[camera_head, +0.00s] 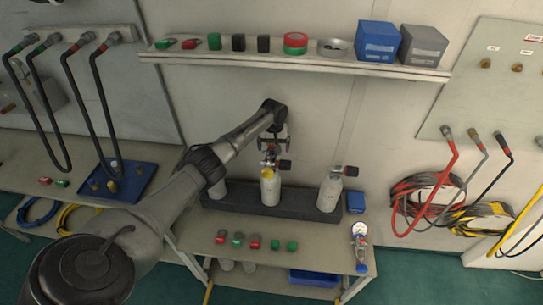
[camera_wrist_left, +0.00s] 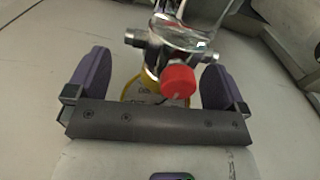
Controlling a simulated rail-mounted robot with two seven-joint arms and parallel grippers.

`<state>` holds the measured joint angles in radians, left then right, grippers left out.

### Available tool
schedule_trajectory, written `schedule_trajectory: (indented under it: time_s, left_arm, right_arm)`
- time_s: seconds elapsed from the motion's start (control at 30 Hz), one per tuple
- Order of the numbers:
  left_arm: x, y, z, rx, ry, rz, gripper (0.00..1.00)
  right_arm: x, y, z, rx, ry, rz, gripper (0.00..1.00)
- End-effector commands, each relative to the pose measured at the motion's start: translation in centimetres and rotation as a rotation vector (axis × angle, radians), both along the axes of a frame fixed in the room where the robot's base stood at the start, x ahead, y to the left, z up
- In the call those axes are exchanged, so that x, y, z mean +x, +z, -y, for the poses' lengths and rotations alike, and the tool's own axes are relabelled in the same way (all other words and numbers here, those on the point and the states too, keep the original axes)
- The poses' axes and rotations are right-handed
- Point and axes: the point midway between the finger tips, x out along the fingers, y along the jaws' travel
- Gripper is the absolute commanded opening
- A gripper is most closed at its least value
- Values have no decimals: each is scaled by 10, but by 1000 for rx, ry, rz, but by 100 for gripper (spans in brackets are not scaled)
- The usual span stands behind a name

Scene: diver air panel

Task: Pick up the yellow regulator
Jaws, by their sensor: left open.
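A cylinder with a yellow shoulder (camera_head: 270,187) stands in the middle of the dark rack, with a metal fitting and a dark knob on top. My left gripper (camera_head: 273,146) is just above its top, seen partly edge-on. In the left wrist view, a chrome fitting with a red knob (camera_wrist_left: 178,81) lies between the two spread purple fingers, with a gap on each side. A yellow curved surface (camera_wrist_left: 136,90) shows behind it, partly hidden by the gripper's bar. The gripper is open and holds nothing. I cannot clearly make out a separate yellow regulator. My right gripper is not in view.
The dark rack (camera_head: 240,198) also holds a grey cylinder (camera_head: 331,190) at right and one partly behind my arm. A gauge (camera_head: 359,240) and several red and green caps lie on the bench front. A shelf (camera_head: 300,62) with boxes overhangs behind.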

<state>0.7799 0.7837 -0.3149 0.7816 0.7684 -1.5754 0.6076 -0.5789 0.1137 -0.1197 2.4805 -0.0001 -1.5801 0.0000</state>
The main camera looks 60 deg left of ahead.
Motion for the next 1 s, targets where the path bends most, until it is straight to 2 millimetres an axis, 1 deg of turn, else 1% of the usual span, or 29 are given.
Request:
schedule_trajectory:
  time_s: [0.1,0.33,1.0]
  left_arm:
    - [0,-5,0,0,0,0,99]
    - [0,-5,0,1,-1,1,98]
    - [0,-4,0,1,-1,1,34]
  right_arm:
    - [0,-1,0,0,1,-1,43]
    - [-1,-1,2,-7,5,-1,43]
    - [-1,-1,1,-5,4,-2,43]
